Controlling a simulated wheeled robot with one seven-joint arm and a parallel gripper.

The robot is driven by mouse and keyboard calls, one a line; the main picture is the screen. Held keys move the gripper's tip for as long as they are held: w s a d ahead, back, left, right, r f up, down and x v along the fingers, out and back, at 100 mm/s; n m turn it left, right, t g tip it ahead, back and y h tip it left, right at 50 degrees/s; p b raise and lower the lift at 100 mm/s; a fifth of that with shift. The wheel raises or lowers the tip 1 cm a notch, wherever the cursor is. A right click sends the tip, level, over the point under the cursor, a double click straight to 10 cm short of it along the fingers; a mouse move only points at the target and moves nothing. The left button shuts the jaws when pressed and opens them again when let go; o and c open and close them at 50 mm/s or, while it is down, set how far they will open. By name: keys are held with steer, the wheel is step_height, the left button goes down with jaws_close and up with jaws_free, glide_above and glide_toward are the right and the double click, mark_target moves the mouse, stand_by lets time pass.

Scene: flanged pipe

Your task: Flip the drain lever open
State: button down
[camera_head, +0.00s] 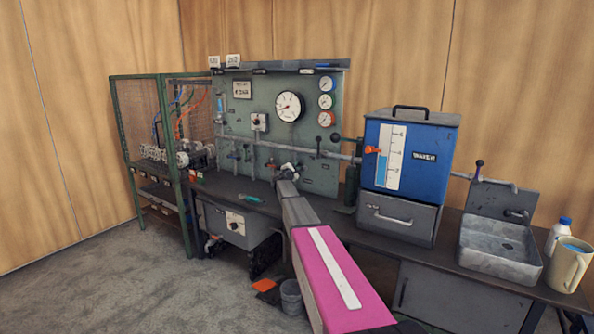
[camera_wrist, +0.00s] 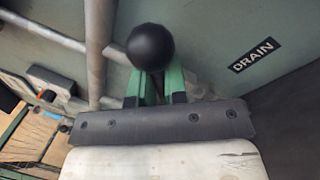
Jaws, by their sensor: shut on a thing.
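The drain lever shows in the wrist view as a round black knob (camera_wrist: 151,46) at the tips of my gripper (camera_wrist: 156,86). Its green fingers are closed on the lever just below the knob; the lever's stem is mostly hidden between and behind them. A black "DRAIN" label (camera_wrist: 254,55) is on the green panel to the right of the knob. In the head view my gripper (camera_head: 284,171) is small against the lower part of the panel, and I cannot make out the lever there.
A grey pipe (camera_wrist: 98,50) runs just left of the knob. The green panel (camera_head: 245,115) carries gauges and other black-knobbed levers. A blue tank (camera_head: 425,160) and a metal sink (camera_head: 500,252) stand on the bench to the right. A green cage (camera_head: 145,125) stands left.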

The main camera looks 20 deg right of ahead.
steer(key=shift+w+a+r+n, duration=0.15)
steer(key=shift+r+n, duration=0.3)
steer(key=shift+n, duration=0.65)
steer(key=c, duration=1.2)
jaws_free()
steer(key=shift+o, duration=0.2)
steer(key=shift+a, duration=0.1)
steer(key=v, duration=1)
steer(key=shift+s, duration=0.35)
